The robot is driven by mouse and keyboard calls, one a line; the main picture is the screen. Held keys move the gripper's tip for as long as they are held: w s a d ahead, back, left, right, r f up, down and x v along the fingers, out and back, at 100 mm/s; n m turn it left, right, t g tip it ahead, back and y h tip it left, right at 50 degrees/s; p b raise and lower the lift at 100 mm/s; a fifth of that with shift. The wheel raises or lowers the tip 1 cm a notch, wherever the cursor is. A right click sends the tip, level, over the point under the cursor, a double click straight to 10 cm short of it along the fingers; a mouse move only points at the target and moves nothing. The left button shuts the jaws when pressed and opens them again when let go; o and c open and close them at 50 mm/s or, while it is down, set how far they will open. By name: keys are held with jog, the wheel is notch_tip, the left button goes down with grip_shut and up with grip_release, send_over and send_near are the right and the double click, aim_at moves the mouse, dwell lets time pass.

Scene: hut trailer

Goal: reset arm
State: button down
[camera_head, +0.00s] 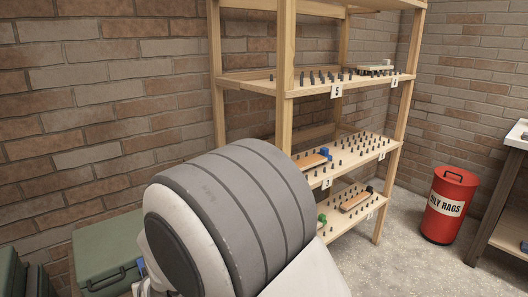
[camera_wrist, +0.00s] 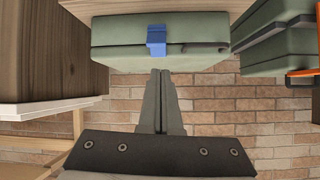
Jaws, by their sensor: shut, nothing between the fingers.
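My gripper (camera_wrist: 160,76) shows in the wrist view with its two dark fingers pressed together and nothing between them. The fingertips point at a green case (camera_wrist: 120,38) with a blue latch (camera_wrist: 156,40). I cannot tell whether they touch it. In the head view my own arm, a large grey and white link, fills the lower middle and hides my gripper. A green case (camera_head: 108,250) lies at the lower left there, beside my arm.
A wooden shelf rack (camera_head: 286,105) with pegs stands behind my arm. A red oily-rags bin (camera_head: 449,205) and a table (camera_head: 512,190) are at the right. More dark green cases (camera_wrist: 275,40) stand beside the first. Grey floor shows between rack and bin.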

jog(key=d+r+m+h, duration=0.1)
jog(key=d+r, duration=0.4)
jog(key=d, duration=0.3)
jog(key=d+r+m+g+h, duration=0.1)
jog(key=d+r, duration=0.3)
jog(key=d, duration=0.4)
jog(key=d+r+m+h, duration=0.1)
jog(key=d+r, duration=0.4)
jog(key=d, duration=0.3)
jog(key=s+d+r+m+g+h, duration=0.1)
jog(key=s+d+r+m+h, duration=0.1)
jog(key=s+d, duration=0.75)
jog(key=s+d+r+m+g+h, duration=0.1)
jog(key=s+d+h, duration=0.1)
jog(key=s+d, duration=0.75)
notch_tip(320, 180, up, 21)
jog(key=p, duration=2.1)
jog(key=shift+w+g, duration=0.3)
jog(key=shift+w, duration=0.15)
